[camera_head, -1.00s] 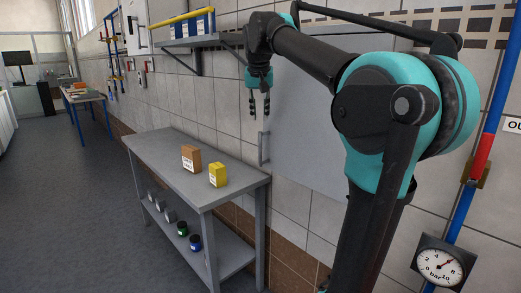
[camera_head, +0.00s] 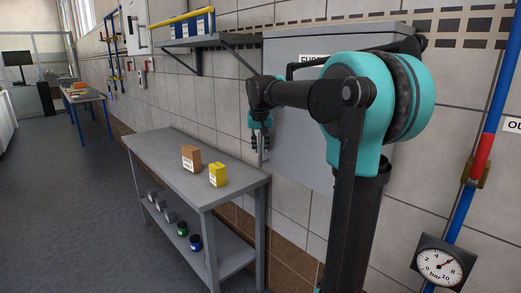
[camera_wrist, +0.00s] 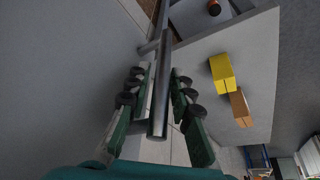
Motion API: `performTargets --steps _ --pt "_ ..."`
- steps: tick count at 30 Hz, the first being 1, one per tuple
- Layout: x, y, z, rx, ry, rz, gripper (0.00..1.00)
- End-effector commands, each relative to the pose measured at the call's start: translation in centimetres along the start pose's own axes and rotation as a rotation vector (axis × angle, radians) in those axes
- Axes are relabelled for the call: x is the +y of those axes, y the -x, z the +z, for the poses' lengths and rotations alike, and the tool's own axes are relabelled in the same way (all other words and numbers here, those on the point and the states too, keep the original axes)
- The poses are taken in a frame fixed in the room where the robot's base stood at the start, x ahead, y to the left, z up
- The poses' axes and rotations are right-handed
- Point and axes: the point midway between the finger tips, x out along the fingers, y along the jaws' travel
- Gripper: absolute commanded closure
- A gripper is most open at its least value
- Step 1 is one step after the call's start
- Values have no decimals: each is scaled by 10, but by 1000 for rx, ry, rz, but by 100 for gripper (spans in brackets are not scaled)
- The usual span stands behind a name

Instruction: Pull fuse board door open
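The fuse board (camera_head: 298,155) is a large grey box on the wall behind my arm; part of its label shows at the top and its door looks closed. Its vertical bar handle (camera_wrist: 161,85) is at the door's left edge and runs between my fingers in the wrist view. My gripper (camera_head: 260,143) is at the handle and points down along it in the head view. The wrist view shows both fingers (camera_wrist: 157,95) apart, one on each side of the bar, with no clear grip on it. My arm hides much of the door.
A grey bench (camera_head: 155,150) stands below and left of the board, with a brown box (camera_head: 191,158) and a yellow box (camera_head: 218,174) on top. A wall shelf (camera_head: 205,41) is above left. A pressure gauge (camera_head: 441,266) and blue pipe are at right.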

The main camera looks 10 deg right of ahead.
Motion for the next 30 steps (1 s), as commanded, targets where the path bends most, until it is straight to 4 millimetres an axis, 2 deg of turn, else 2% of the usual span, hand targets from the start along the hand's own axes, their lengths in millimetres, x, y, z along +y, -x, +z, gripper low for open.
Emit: performTargets --steps 6,13,14,19,30 --pt "0 -12 0 0 0 0 78" --pt "0 -13 0 0 0 0 78" --pt "0 -13 0 0 0 0 79" --pt "0 -13 0 0 0 0 100" --pt "0 -12 0 0 0 0 100"
